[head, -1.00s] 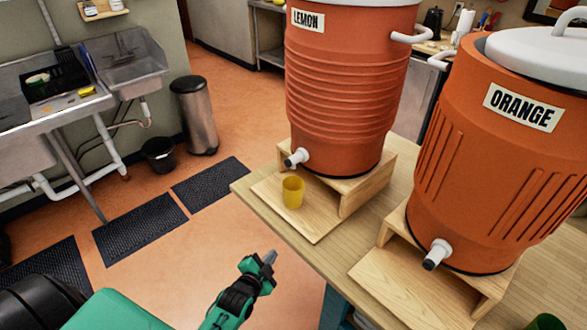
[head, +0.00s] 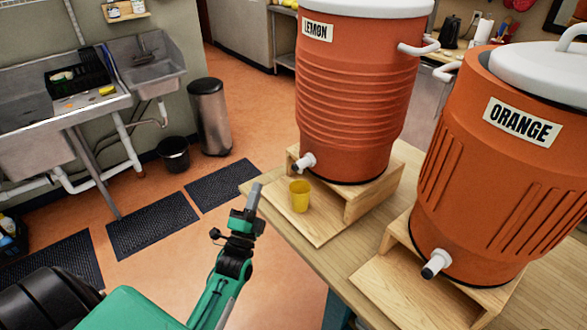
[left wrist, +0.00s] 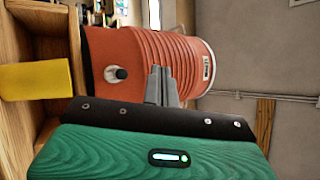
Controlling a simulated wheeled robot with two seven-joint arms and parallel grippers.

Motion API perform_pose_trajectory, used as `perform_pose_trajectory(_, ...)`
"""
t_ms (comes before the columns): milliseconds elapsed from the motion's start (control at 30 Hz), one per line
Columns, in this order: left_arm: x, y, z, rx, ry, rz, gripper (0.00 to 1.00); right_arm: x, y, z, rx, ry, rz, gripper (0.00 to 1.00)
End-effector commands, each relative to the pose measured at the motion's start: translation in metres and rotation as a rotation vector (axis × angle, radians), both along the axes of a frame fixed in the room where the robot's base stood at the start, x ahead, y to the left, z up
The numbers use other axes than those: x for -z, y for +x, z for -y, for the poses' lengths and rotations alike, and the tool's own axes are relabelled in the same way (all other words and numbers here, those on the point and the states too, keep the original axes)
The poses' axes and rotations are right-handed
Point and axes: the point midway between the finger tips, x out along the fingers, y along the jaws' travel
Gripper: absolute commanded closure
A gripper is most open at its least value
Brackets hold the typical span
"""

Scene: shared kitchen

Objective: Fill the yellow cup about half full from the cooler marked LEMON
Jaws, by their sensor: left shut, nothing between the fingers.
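The orange-red LEMON cooler (head: 350,100) stands on a wooden riser, with its white spigot (head: 304,163) low on the front. The yellow cup (head: 300,196) stands upright on the wooden board close below the spigot; whether it is exactly under the outlet I cannot tell. My left gripper (head: 254,195) is shut and empty, left of the cup and apart from it, fingers pointing up. In the left wrist view, turned sideways, the fingers (left wrist: 160,86) show before the cooler (left wrist: 150,55), with the spigot (left wrist: 116,73) and cup (left wrist: 35,80) to the left. My right gripper is out of view.
The ORANGE cooler (head: 500,165) stands on its own riser to the right, its spigot (head: 436,264) facing forward. The wooden table's (head: 268,212) left edge lies near my left gripper. A sink (head: 145,70), a bin (head: 209,115) and dark floor mats (head: 152,225) are farther left.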

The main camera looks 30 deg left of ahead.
Motion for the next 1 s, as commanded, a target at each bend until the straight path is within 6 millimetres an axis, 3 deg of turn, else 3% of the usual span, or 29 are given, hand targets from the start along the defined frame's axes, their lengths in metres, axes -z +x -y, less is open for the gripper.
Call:
perform_pose_trajectory(367,0.001,0.008,0.003,0.002,-0.002,0.001,1.00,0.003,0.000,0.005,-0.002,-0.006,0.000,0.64)
perform_pose_trajectory(800,0.002,0.062,0.026,0.002,-0.003,0.000,1.00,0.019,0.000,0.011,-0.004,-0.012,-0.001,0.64)
perform_pose_trajectory(1000,0.001,0.077,0.032,0.002,-0.004,-0.002,1.00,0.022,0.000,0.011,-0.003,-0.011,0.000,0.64)
